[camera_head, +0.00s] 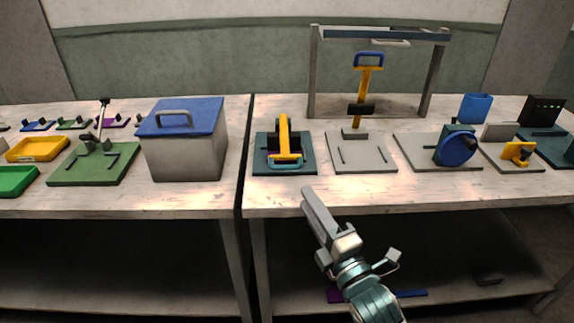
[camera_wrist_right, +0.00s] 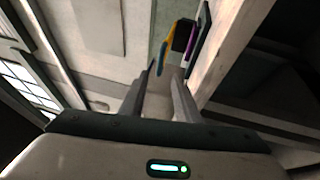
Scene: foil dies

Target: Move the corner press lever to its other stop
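I cannot tell for sure which device is the corner press. A yellow lever (camera_head: 362,90) with a blue loop handle stands upright on a pale grey slotted plate (camera_head: 375,160). To its left, another yellow lever (camera_head: 283,135) with a blue handle lies low over a dark teal plate (camera_head: 262,168). A lever with a black knob (camera_head: 104,103) stands on a green slotted plate (camera_head: 70,178). My right gripper (camera_head: 308,192) is in front of the table edge, apart from all levers. In the right wrist view its fingers (camera_wrist_right: 158,100) are apart and empty. My left gripper is out of view.
A grey box with a blue lid (camera_head: 190,112) stands left of the gap between tables. A blue wheel (camera_head: 456,148) and a blue cup (camera_head: 475,107) are at the right. A frame (camera_head: 312,75) rises behind the upright lever. A shelf lies below.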

